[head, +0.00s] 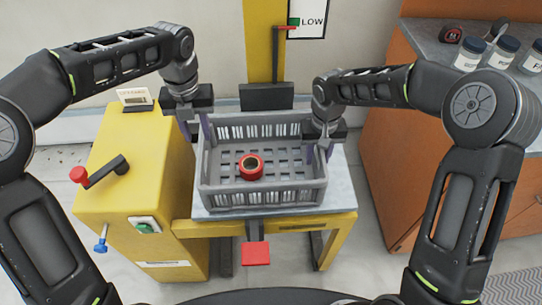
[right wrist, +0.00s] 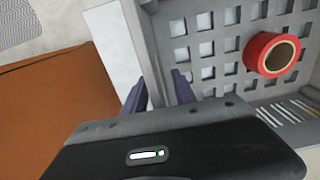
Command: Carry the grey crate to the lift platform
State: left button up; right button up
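The grey crate (head: 262,198) stands level on the grey top of the lift platform (head: 336,190), which has a yellow frame. A red roll (head: 251,167) lies in the crate; it also shows in the right wrist view (right wrist: 272,54). My left gripper (head: 197,130) is at the crate's left wall, its fingers apart on either side of it. My right gripper (head: 320,152) is at the right wall. In the right wrist view its purple fingers (right wrist: 160,92) stand apart, one outside and one inside the wall. The fingertips are partly hidden in the head view.
A yellow cabinet (head: 130,200) with a red-knobbed crank (head: 100,172) stands left of the platform. A red pedal (head: 256,253) is in front. A yellow post (head: 264,50) rises behind, beside a LOW sign (head: 312,20). An orange counter (head: 385,160) with jars is at right.

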jog(key=shift+r, duration=0.15)
notch_tip(320, 180, up, 12)
jog(key=shift+f, duration=0.1)
dwell(0.3)
dwell(0.4)
